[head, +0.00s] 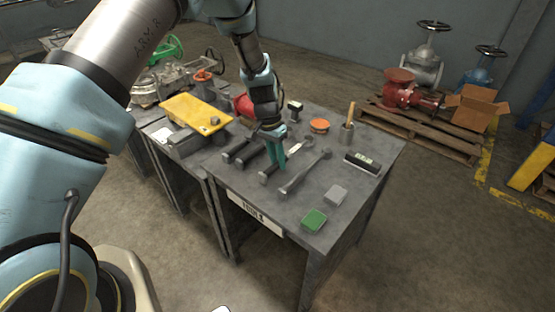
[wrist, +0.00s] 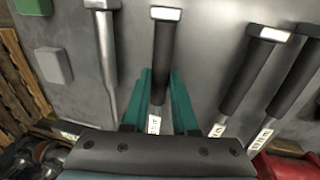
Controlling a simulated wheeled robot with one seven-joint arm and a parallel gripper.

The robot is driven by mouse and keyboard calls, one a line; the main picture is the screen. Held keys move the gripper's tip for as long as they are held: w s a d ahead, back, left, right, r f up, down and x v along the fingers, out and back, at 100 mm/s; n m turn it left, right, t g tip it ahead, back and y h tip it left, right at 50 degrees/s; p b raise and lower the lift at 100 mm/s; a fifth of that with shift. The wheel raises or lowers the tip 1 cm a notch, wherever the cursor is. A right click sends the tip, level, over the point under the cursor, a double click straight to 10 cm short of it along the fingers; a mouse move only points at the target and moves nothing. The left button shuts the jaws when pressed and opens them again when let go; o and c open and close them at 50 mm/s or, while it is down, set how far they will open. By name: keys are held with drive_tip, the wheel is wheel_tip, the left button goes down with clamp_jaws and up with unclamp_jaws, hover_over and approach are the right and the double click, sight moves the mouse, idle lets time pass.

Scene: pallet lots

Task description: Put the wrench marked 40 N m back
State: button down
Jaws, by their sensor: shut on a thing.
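My gripper (head: 275,166) is over the tool table, with its teal fingers on both sides of a black-handled wrench (wrist: 161,60). In the wrist view my gripper (wrist: 156,105) is shut on this wrench near its pale label, which is too small to read. I cannot tell whether the wrench rests on the table or is just above it. A bare silver wrench (wrist: 106,55) lies beside it, also seen in the head view (head: 306,172). Two more black-handled wrenches (wrist: 250,75) (wrist: 296,80) lie on the other side, with unreadable labels.
The grey table (head: 265,205) has a "TOOLS" front plate. A green block (head: 314,220), a grey block (head: 336,194), a black display box (head: 361,162), a cup with a wooden handle (head: 346,130) and an orange disc (head: 319,126) stand on it. A yellow plate (head: 197,114) lies left.

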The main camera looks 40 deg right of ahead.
drive_tip(key=shift+f+b, duration=0.35)
drive_tip(key=shift+f, duration=0.15)
drive_tip(key=c, duration=0.6)
unclamp_jaws()
drive_tip(key=shift+r, duration=0.1)
wheel_tip(320, 180, up, 10)
drive_tip(key=w+b, duration=0.2)
drive_tip(key=shift+a+r, duration=0.25)
drive_tip(key=shift+a, duration=0.2)
drive_tip(key=w+a+r+n+t, duration=0.1)
drive_tip(key=w+a+r+n, duration=0.15)
drive_tip(key=a, duration=0.55)
drive_tip(key=w+a+r+n, duration=0.2)
drive_tip(key=a+r, duration=0.1)
drive_tip(key=a, duration=0.5)
drive_tip(key=w+a+r+n+t, duration=0.1)
drive_tip(key=w+a+r+n, duration=0.15)
drive_tip(key=a, duration=0.55)
drive_tip(key=s+a+r+n, duration=0.1)
drive_tip(key=s+a+n, duration=0.2)
drive_tip(key=a, duration=0.6)
drive_tip(key=s+a+r+n+t, duration=0.1)
drive_tip(key=s+a+n, duration=0.3)
drive_tip(key=a, duration=0.5)
drive_tip(key=shift+s+a+t+y, duration=0.3)
drive_tip(key=shift+s+a, duration=0.1)
